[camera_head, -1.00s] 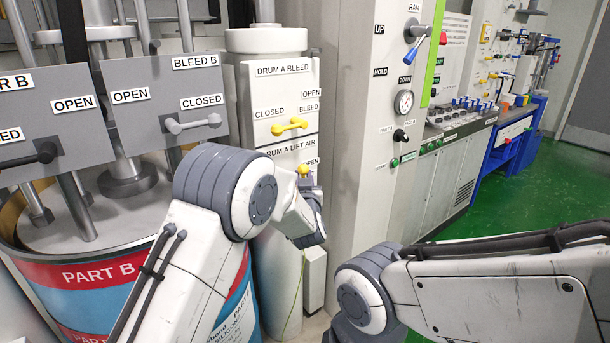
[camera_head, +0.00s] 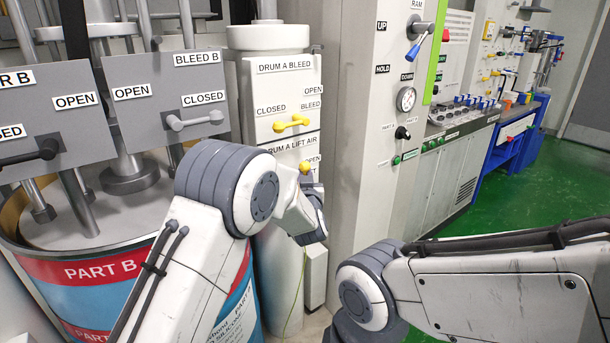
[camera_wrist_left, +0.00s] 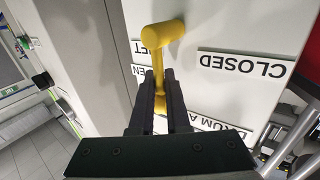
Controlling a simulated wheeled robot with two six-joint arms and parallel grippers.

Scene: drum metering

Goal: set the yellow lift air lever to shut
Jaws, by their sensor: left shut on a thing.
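The yellow lift air lever (camera_head: 305,167) shows only its yellow end in the head view, below the DRUM A LIFT AIR label (camera_head: 288,147) and beside the OPEN label. My left arm hides the rest. In the left wrist view the yellow lever (camera_wrist_left: 163,36) has a thick rounded end, and its bar runs down between the black fingers of my left gripper (camera_wrist_left: 159,76). The fingers are shut on it. The CLOSED label (camera_wrist_left: 242,64) is apart from the lever, to its right in that view. My right gripper is outside both views; only my right arm shows.
A second yellow lever, DRUM A BLEED (camera_head: 291,124), sits just above on the same white panel. A white cabinet (camera_head: 362,200) stands close on the right.

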